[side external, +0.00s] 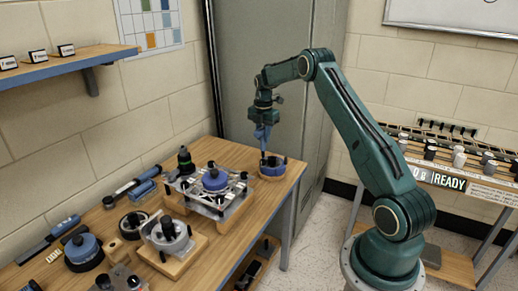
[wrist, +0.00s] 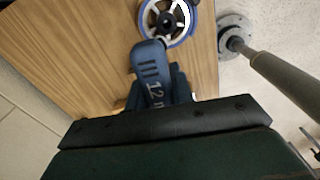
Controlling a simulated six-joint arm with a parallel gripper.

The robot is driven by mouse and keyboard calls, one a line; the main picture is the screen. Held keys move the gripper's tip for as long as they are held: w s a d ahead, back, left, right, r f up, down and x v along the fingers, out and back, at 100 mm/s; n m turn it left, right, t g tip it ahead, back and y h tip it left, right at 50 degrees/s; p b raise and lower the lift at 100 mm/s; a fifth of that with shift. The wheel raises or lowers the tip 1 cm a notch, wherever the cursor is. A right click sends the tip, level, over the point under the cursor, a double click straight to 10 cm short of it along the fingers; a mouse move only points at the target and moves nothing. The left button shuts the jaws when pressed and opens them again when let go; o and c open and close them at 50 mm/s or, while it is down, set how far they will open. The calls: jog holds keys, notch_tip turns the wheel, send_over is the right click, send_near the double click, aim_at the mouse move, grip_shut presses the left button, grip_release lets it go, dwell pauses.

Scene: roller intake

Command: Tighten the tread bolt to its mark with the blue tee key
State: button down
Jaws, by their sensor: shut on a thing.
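My gripper (side external: 263,122) points down above the back right corner of the wooden table, shut on a blue tool. In the wrist view, the blue tool (wrist: 150,62) carries light marks that read "12" and fits the blue tee key. Its far end lies at the edge of a wheel-like part with a blue rim and pale spokes (wrist: 182,40). In the side view, this blue round part (side external: 279,170) sits low on the table right under the gripper. I cannot tell whether the key touches it. The tread bolt and its mark cannot be made out.
A metal fixture with a blue knob (side external: 215,179) stands left of the gripper, with a dark green-topped piece (side external: 185,160) behind it. Another clamped part (side external: 170,235) and several tools fill the front left. A grey cabinet (side external: 255,60) stands close behind the table.

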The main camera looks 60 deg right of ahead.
jog(key=shift+f, duration=1.35)
dwell(0.3)
jog(key=shift+m, duration=1.7)
